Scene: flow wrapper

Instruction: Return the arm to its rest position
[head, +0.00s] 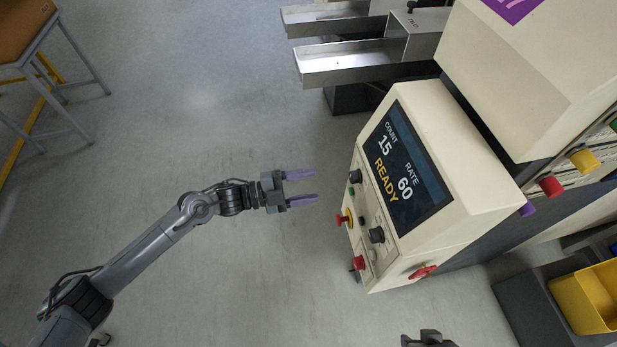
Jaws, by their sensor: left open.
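My left arm comes in from the lower left of the head view and reaches toward the middle. Its gripper (302,187) is open, with its two purple fingers apart and nothing between them. It hangs over bare floor, a short gap to the left of the control panel. A small dark part at the bottom edge, right of the middle, may belong to my right arm; no right fingers show.
The cream flow wrapper (465,155) fills the right side. Its screen (403,168) reads COUNT 15, RATE 60, READY. Knobs and red buttons stick out below the screen. Metal chutes (345,60) stand at the top, a yellow bin (580,300) at lower right, a table (22,28) at upper left. Floor between is clear.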

